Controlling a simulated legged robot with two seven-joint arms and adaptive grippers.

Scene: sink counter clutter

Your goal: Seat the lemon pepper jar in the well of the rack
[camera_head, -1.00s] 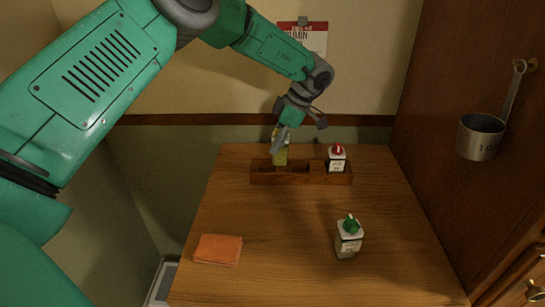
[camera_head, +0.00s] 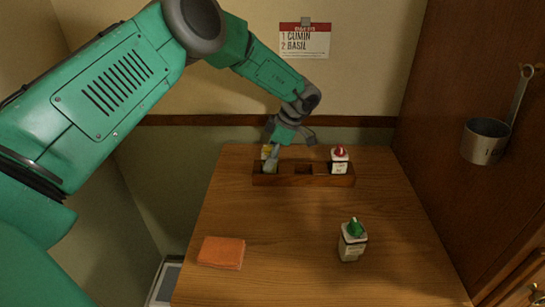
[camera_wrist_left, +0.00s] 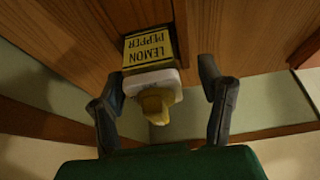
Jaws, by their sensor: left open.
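The lemon pepper jar (camera_head: 265,153), with a yellow label, stands at the left well of the wooden rack (camera_head: 318,181). Its base is hidden by the rack's front and my gripper. In the left wrist view the jar (camera_wrist_left: 149,50) shows its yellow and black label and yellow cap. My left gripper (camera_head: 272,157) is open around the jar's upper part; in the wrist view its fingers (camera_wrist_left: 162,80) stand on both sides of the cap with gaps. My right gripper is not in view.
A red-capped jar (camera_head: 339,161) sits in the rack's right well; the middle well (camera_head: 303,169) is empty. A metal cup (camera_head: 484,142) hangs at right. The table's middle is clear.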

